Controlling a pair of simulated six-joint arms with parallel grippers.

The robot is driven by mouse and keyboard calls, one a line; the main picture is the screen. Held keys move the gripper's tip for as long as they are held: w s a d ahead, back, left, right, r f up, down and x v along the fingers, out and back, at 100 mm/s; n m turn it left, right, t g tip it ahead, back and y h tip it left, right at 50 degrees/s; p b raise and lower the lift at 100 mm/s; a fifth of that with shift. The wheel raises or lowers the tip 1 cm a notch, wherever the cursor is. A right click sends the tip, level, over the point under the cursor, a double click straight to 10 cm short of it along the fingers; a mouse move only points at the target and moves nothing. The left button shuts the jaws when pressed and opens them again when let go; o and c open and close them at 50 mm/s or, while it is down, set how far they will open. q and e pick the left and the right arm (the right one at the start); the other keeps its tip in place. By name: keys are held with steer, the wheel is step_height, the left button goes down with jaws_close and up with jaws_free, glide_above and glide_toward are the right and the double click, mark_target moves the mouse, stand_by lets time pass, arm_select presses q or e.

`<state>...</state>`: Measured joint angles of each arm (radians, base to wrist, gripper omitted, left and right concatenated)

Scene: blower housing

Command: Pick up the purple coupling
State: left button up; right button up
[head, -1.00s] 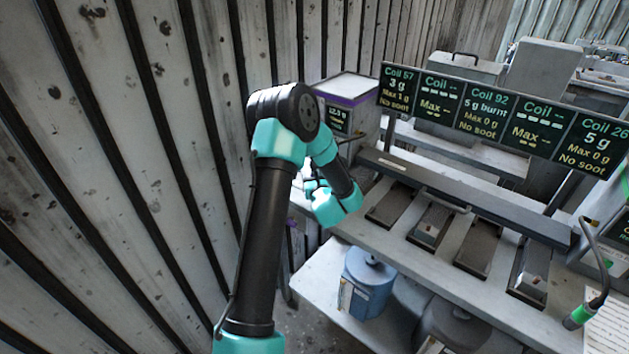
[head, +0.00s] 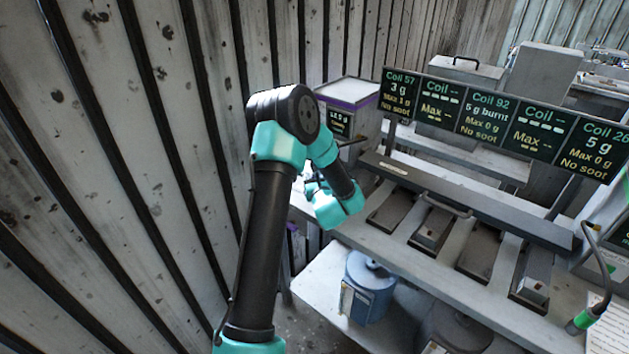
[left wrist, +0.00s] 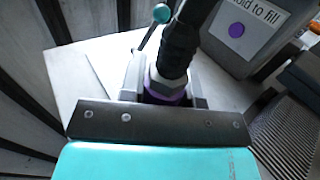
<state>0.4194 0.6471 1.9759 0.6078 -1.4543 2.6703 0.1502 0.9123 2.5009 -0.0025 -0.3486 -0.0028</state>
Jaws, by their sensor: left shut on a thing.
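The purple coupling (left wrist: 165,97) shows in the left wrist view as a purple ring under a grey nut, with a black ribbed hose (left wrist: 178,48) rising from it. My left gripper (left wrist: 163,88) is shut on the coupling, one finger on each side. In the head view my left gripper (head: 312,186) is mostly hidden behind my own teal wrist, beside the purple-striped box, and the coupling cannot be made out there. My right gripper is not in view.
A grey box (left wrist: 255,30) with a fill label and purple dot stands close behind the hose. A teal-tipped lever (left wrist: 160,14) is beside it. In the head view, several trays (head: 435,228) sit under a row of screens (head: 490,112). A blue canister (head: 367,288) stands lower down.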

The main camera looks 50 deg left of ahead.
arm_select(q)
steer(key=shift+r, duration=0.55)
steer(key=shift+s+d+r, duration=0.15)
steer(key=shift+d+r, duration=0.05)
steer(key=shift+r, duration=0.7)
steer(key=s+v, duration=0.1)
steer(key=v, duration=0.6)
steer(key=s+a+r+v, duration=0.1)
steer(key=s+v, duration=0.1)
steer(key=v, duration=0.6)
steer(key=shift+a, duration=0.25)
steer(key=shift+r, duration=0.1)
